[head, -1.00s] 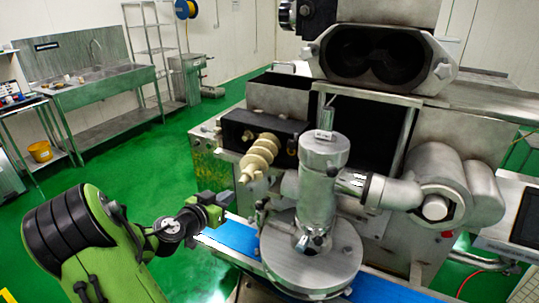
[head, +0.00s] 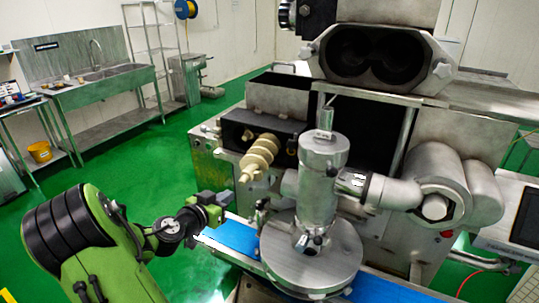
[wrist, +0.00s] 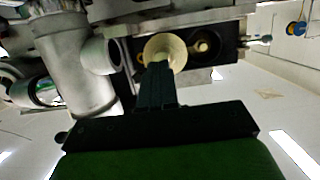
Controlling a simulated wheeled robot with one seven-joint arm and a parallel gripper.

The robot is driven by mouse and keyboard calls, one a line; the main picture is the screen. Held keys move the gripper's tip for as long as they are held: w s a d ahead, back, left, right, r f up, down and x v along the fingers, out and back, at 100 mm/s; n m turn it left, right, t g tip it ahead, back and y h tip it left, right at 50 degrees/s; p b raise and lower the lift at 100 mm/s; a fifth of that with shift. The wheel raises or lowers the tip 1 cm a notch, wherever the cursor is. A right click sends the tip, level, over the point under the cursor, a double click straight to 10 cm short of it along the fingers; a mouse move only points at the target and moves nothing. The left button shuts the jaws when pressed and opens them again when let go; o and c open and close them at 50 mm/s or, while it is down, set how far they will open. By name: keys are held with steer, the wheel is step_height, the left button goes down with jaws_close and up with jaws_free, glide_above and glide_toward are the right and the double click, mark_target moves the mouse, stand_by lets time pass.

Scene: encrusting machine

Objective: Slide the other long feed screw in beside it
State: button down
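One cream feed screw (head: 260,158) with thick spiral flights sticks out of the front of a dark housing (head: 238,128), slanting down toward my gripper. In the wrist view the screw's pale round end (wrist: 166,48) shows just beyond my fingertips. I cannot make out a second long screw clearly. My gripper (head: 222,199) is just below and left of the screw's front end in the head view. In the wrist view its dark fingers (wrist: 158,75) lie together, with nothing seen between them. Whether the fingertips touch the screw cannot be told.
A steel upright cylinder (head: 322,185) stands on a round disc (head: 315,262), right of my gripper. A blue belt (head: 236,238) runs beneath. The green floor (head: 110,178) at left is clear.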

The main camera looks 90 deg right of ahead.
steer(key=shift+r+x, duration=0.2)
steer(key=shift+x, duration=0.55)
steer(key=shift+r+x, duration=0.15)
steer(key=shift+x, duration=0.6)
steer(key=shift+r+x, duration=0.2)
steer(key=shift+x, duration=0.6)
steer(key=shift+s+d+r, duration=0.15)
steer(key=shift+s+d, duration=0.15)
steer(key=shift+d, duration=0.35)
steer(key=shift+w+a+f+b, duration=0.25)
steer(key=shift+a+f+b, duration=0.15)
steer(key=shift+b, duration=0.35)
steer(key=b, duration=0.4)
glide_toward(242, 184)
steer(key=shift+w+a+f, duration=0.25)
steer(key=shift+a+f, duration=0.2)
steer(key=shift+w+a+f, duration=0.25)
steer(key=shift+a+f, duration=0.2)
